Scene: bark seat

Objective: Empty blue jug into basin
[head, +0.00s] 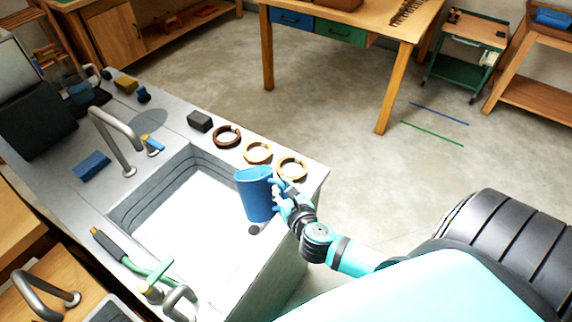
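The blue jug (255,197) is near the right end of the basin, close to upright with its rim up. My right gripper (277,190) is at the jug's right side and looks shut on it, at its handle or side; the fingertips are partly hidden. The jug's contents cannot be seen. The basin (150,202) is a pale sink with stepped grey inner walls, set in the counter to the left of the jug. The jug overlaps the basin's right part in the picture; its height above it is hard to tell. My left gripper is not in view.
A grey faucet (120,140) rises behind the basin. Three rings (258,153) and a dark block (200,121) lie along the back edge. A blue block (92,166) lies left. A green-handled tool (122,252) lies at the front. The floor behind is open.

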